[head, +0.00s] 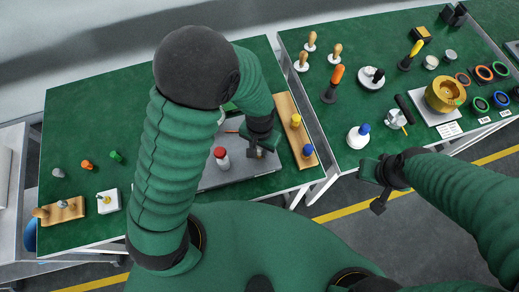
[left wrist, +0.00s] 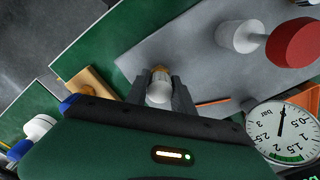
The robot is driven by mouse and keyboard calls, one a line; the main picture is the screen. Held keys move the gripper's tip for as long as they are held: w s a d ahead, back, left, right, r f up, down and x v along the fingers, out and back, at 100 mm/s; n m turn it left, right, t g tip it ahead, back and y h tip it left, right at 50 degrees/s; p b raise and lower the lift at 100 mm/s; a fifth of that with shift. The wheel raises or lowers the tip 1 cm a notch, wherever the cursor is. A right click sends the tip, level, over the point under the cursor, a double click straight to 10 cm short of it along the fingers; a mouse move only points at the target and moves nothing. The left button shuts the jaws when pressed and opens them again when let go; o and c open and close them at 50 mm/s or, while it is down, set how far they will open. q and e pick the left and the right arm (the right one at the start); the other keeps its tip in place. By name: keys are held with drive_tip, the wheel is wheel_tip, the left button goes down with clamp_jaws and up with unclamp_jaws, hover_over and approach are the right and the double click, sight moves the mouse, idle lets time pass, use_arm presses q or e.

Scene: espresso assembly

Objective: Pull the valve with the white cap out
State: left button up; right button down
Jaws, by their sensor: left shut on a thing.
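The valve with the white cap (left wrist: 159,92) shows in the left wrist view between the two dark fingers of my left gripper (left wrist: 162,98). A brass-coloured part shows at its far end, over the grey plate (left wrist: 200,62). My left gripper (head: 259,153) is shut on this valve, low over the right part of the grey plate (head: 225,178) in the head view. Whether the valve still sits in a hole is hidden. A red-capped white valve (head: 221,157) stands on the plate to the left. My right gripper (head: 375,188) hangs empty in front of the right table; its opening is unclear.
A wooden rack (head: 287,108) with yellow- and blue-capped valves is close right of my left gripper. A pressure gauge (left wrist: 283,132) shows in the left wrist view. The right table (head: 350,110) holds several tools and a brass part (head: 445,94).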

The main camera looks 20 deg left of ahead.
use_arm(q)
drive_tip(key=shift+r+p, duration=1.1)
clamp_jaws()
idle(0.3)
drive_tip(key=shift+r+p, duration=1.45)
drive_tip(key=shift+p, duration=0.05)
drive_tip(key=shift+r, duration=0.1)
wheel_tip(320, 180, up, 3)
drive_tip(key=p, duration=0.3)
